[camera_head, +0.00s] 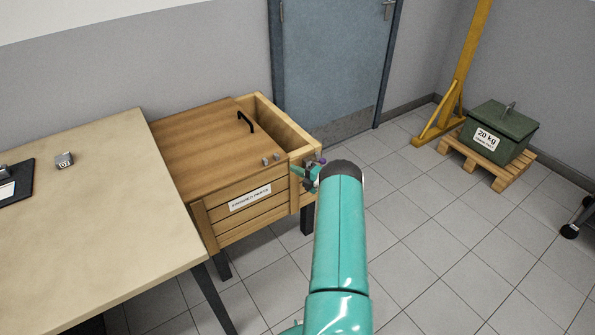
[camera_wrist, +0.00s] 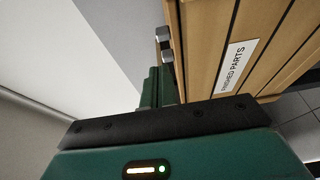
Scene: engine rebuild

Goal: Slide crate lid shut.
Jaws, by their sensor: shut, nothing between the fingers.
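The wooden crate (camera_head: 237,208) stands on dark legs beside the table and carries a "FINISHED PARTS" label on its front. Its flat brown lid (camera_head: 195,140) covers most of the top, leaving an open strip at the right end. My gripper (camera_head: 309,172) is at the crate's front right corner, partly hidden by my arm. In the wrist view my gripper (camera_wrist: 157,86) is shut and empty, close to the crate front (camera_wrist: 232,45). I cannot tell whether it touches.
A blue door (camera_head: 335,60) is behind. A green 20 kg box (camera_head: 505,130) sits on a pallet at right. Tiled floor is clear between.

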